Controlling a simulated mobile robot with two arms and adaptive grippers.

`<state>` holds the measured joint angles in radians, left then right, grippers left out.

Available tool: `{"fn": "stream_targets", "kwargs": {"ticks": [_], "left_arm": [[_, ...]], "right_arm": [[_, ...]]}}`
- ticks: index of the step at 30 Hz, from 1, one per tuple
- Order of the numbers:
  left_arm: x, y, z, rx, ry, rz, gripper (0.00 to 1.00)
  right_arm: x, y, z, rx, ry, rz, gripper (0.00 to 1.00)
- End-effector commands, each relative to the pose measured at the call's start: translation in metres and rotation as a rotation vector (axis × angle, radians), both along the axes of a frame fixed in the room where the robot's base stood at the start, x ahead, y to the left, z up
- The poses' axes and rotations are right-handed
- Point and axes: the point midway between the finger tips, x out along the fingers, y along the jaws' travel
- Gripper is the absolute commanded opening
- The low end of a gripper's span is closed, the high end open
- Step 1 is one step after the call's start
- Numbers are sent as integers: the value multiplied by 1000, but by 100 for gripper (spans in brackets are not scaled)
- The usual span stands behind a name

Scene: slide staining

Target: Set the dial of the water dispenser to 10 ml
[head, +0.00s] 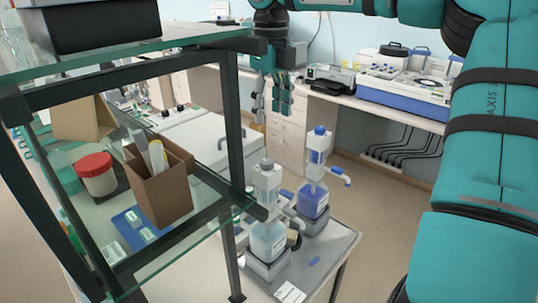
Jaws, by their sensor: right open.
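Two bottle-top dispensers stand on grey bases on a metal tray at the end of the low bench. The front one (267,240) has a grey-white top and pale liquid. The rear one (314,198) has a blue cap and a deeper blue liquid. I cannot tell from labels which holds water. Their dials are too small to read. My right gripper (282,106) hangs open and empty, pointing down. In the picture it is above the dispensers and apart from them. My left gripper is not in view.
A glass shelf with a dark frame (232,120) fills the left, holding a cardboard box (158,190) and a red-lidded jar (97,175). Behind, a bench (375,105) carries instruments.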

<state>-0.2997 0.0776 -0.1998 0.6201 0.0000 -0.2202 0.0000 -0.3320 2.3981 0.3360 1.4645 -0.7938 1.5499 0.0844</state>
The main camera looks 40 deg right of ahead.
Motion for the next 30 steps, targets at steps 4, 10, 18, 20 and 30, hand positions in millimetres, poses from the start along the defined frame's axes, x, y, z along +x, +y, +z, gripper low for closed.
{"fn": "stream_targets", "kwargs": {"ticks": [4,10,18,20,30], "left_arm": [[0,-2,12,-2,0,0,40],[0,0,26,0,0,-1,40],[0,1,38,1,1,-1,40],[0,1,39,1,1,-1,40],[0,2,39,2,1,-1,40]], "right_arm": [[-1,1,-32,4,4,2,52],[-1,1,-74,4,4,-1,52],[0,0,-114,2,0,0,52],[0,1,-118,2,0,0,52],[0,1,-124,2,-2,-1,52]]}}
